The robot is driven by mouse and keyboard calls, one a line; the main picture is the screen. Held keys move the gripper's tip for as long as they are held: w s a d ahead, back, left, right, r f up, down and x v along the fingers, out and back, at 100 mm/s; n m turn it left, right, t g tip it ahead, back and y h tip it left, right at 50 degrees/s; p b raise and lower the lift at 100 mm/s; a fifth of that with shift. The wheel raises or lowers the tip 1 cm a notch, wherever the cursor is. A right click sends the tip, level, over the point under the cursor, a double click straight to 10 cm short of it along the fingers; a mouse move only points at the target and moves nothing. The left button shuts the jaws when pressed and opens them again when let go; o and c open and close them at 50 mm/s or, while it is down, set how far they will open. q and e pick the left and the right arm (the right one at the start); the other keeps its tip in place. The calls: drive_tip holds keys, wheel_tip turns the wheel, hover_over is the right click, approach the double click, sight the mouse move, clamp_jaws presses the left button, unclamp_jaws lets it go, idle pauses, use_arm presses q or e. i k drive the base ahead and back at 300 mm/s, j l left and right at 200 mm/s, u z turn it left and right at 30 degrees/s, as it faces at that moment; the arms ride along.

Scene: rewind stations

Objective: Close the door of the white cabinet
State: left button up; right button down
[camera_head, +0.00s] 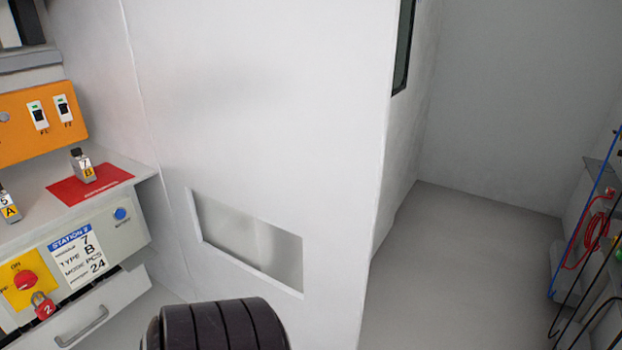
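I cannot tell for sure which surface is the white cabinet. A low white front panel with a grey bar handle (82,327) is at the bottom left, under the station. It stands out at an angle, with a dark gap above its top edge. A large plain white upright panel (270,100) fills the middle, with a recessed rectangular opening (250,243) low on it. I cannot tell whether this panel is a wall or part of a cabinet. Neither of my grippers is in view.
The station 2 counter (125,195) at left holds small tagged blocks (84,166) and a red mat (112,184). A red padlock (43,306) hangs below. A dark ribbed shape (220,327) is at bottom centre. Cables (592,225) hang at right. The right floor (465,265) is clear.

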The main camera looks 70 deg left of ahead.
sight(276, 113)
drive_tip(key=i+l+u, duration=0.2)
drive_tip(key=i, duration=0.2)
drive_tip(key=i+u, duration=0.2)
drive_tip(key=i, duration=0.15)
drive_tip(key=i+u, duration=0.15)
drive_tip(key=u, duration=0.3)
drive_tip(key=i+u, duration=0.2)
drive_tip(key=u, duration=0.3)
drive_tip(key=i+l+u, duration=0.1)
drive_tip(key=u, duration=0.35)
drive_tip(key=i+l+u, duration=0.15)
drive_tip(key=u, duration=0.35)
drive_tip(key=i+l+u, duration=0.1)
drive_tip(key=u, duration=0.4)
drive_tip(key=i+l+u, duration=0.2)
drive_tip(key=u, duration=0.3)
drive_tip(key=i+l+u, duration=0.25)
drive_tip(key=u, duration=0.2)
drive_tip(key=i+l+u, duration=0.1)
drive_tip(key=l+u, duration=0.15)
drive_tip(key=u, duration=0.25)
drive_tip(key=l+u, duration=0.3)
drive_tip(key=k+l+u, duration=0.15)
drive_tip(key=l+u, duration=0.2)
drive_tip(key=l, duration=0.05)
